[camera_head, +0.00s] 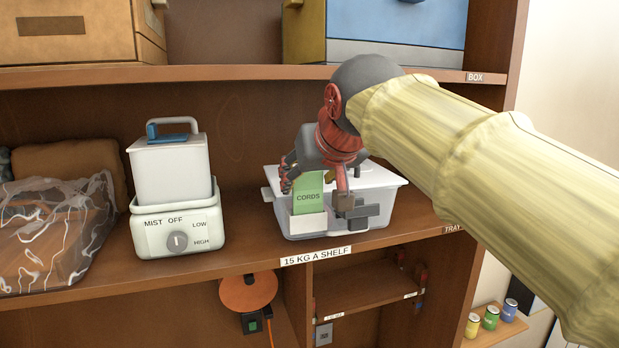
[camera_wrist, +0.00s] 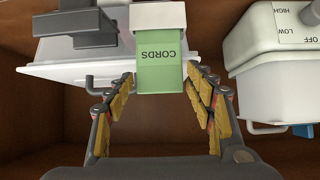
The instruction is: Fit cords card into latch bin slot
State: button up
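The green card marked CORDS (camera_head: 309,192) stands upright in front of the latch bin, its lower end behind a white pocket (camera_head: 309,224) on the bin's front. In the wrist view the card (camera_wrist: 161,72) appears upside down, its end running into the white pocket (camera_wrist: 159,16). The translucent latch bin (camera_head: 383,205) sits on the shelf. My gripper (camera_head: 316,180) is at the card's upper end, a finger on each side. In the wrist view my gripper (camera_wrist: 159,82) looks open, with narrow gaps beside the card's edges. How deep the card sits is hidden.
A grey latch (camera_head: 364,215) juts from the bin front, right of the pocket. A white humidifier (camera_head: 175,205) stands left of the bin, with bare shelf between. A clear plastic bag (camera_head: 50,235) lies far left. The upper shelf (camera_head: 230,74) runs overhead.

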jog(key=shift+o, duration=0.8)
jog(key=shift+r, duration=0.3)
jog(key=b+v, duration=0.2)
jog(key=v, duration=1)
jog(key=s+d+f+m+g, duration=0.1)
jog(key=s+d+f, duration=0.3)
jog(key=f, duration=1.1)
jog(key=s+d+f+g+h, duration=0.1)
jog(key=s+d+f, duration=0.4)
jog(key=f, duration=1)
jog(key=s+d+f+m+g+h, duration=0.1)
jog(key=s+d+f+g, duration=0.2)
jog(key=s+f, duration=0.6)
notch_tip(320, 180, down, 6)
jog(key=shift+d+r+m, duration=0.1)
jog(key=shift+d+m, duration=0.2)
jog(key=shift+d, duration=0.9)
jog(key=shift+s, duration=0.1)
